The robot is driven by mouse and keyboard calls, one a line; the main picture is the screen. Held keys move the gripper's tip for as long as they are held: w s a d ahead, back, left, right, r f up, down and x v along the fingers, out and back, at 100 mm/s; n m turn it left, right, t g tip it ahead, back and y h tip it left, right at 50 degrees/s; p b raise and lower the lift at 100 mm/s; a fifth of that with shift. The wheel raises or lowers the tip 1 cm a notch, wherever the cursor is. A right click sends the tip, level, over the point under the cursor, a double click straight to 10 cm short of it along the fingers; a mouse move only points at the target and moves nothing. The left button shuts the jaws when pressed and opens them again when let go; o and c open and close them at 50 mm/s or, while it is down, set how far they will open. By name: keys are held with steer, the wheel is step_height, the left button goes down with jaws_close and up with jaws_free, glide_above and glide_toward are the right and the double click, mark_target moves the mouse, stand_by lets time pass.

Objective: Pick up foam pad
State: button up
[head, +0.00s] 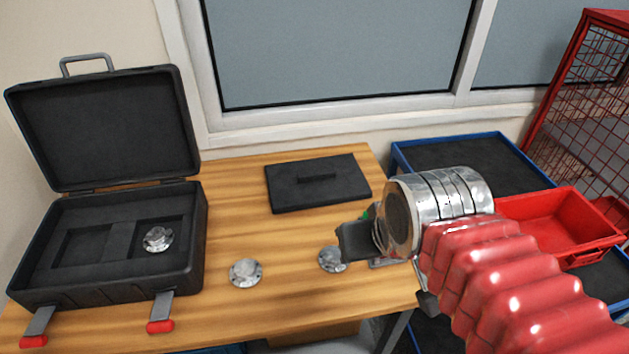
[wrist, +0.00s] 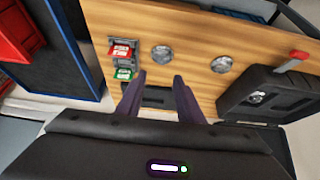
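The foam pad (head: 290,193) is a flat black rectangle with a raised bar handle on top. It lies on the wooden table towards the window. In the wrist view, part of a dark flat shape that looks like the pad (wrist: 156,97) shows between my fingers, and the rest is hidden behind the gripper body. My gripper (head: 352,240) is in front of and to the right of the pad in the head view, apart from it. In the wrist view my gripper (wrist: 160,84) has its two fingers spread apart with nothing held between them.
An open black case (head: 197,245) stands at the table's left, with a metal flange (head: 158,238) in its foam recess. Two flanges (head: 246,272) (head: 331,259) lie near the front. Red and green tags (wrist: 122,52) sit by the edge. A blue-rimmed cart (head: 455,140) with a red bin (head: 548,222) is right.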

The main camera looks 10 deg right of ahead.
steer(key=shift+o, duration=0.9)
steer(key=shift+w+r, duration=0.3)
steer(key=w+r+n+g, duration=0.1)
steer(key=w+r+n, duration=0.3)
steer(key=w, duration=0.7)
steer(key=w+r+n+g, duration=0.25)
steer(key=w+n, duration=0.25)
steer(key=w, duration=0.6)
steer(key=w+f+n+g, duration=0.1)
steer(key=w+f+n, duration=0.3)
steer(key=w, duration=0.5)
steer(key=w+a+f+n+g, duration=0.1)
steer(key=w+f+n, duration=0.4)
steer(key=w, duration=0.5)
step_height(320, 180, down, 3)
steer(key=shift+w+r, duration=0.15)
steer(key=shift+w, duration=0.1)
glide_above(313, 173)
steer(key=shift+f, duration=4.3)
steer(key=shift+f, duration=0.1)
